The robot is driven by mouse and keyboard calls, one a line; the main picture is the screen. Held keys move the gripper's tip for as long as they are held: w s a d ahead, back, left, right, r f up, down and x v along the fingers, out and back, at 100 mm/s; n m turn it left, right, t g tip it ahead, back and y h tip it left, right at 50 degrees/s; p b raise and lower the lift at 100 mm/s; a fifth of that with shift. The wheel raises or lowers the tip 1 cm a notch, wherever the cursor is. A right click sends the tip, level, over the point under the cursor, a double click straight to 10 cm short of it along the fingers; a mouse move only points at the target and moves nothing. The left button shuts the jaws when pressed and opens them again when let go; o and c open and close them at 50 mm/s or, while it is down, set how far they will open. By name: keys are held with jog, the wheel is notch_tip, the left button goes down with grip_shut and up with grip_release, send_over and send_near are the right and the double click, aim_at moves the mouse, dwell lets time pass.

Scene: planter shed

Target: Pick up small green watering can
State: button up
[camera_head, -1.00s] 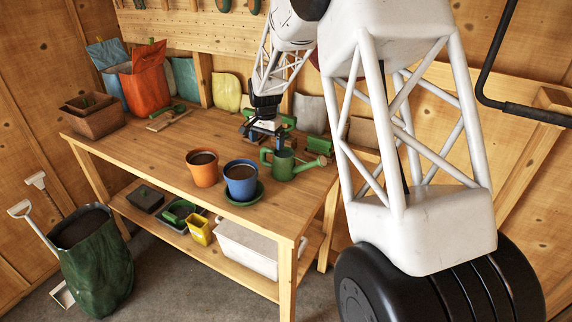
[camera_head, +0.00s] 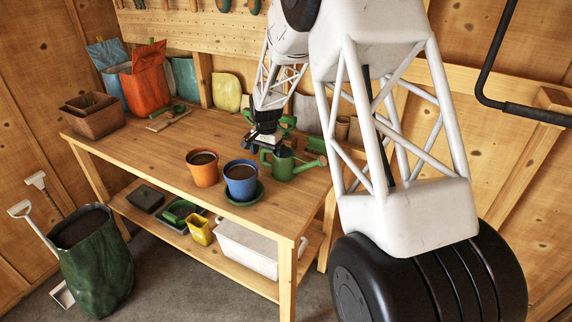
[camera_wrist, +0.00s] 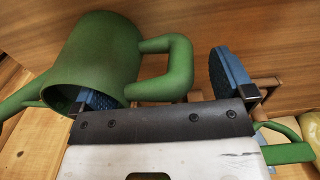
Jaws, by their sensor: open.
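The small green watering can (camera_head: 281,165) stands on the workbench (camera_head: 150,150), right of the blue pot, its spout pointing right. My gripper (camera_head: 260,143) is just behind and left of it in the head view. In the wrist view the can (camera_wrist: 100,50) is close at upper left, its handle (camera_wrist: 180,65) between the two blue fingers of my open gripper (camera_wrist: 160,78). The left finger shows at the can's open mouth; I cannot tell whether it touches the wall. The right finger is apart from the handle, beyond it.
An orange pot (camera_head: 203,175) and a blue pot (camera_head: 240,187) on a green saucer (camera_head: 262,193) stand near the can. Another green object (camera_head: 288,121) lies behind my gripper. Bags and terracotta planters (camera_head: 97,123) fill the back left. The bench's left middle is mostly clear.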

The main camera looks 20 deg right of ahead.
dwell(0.5)
jog(key=c, duration=1.4)
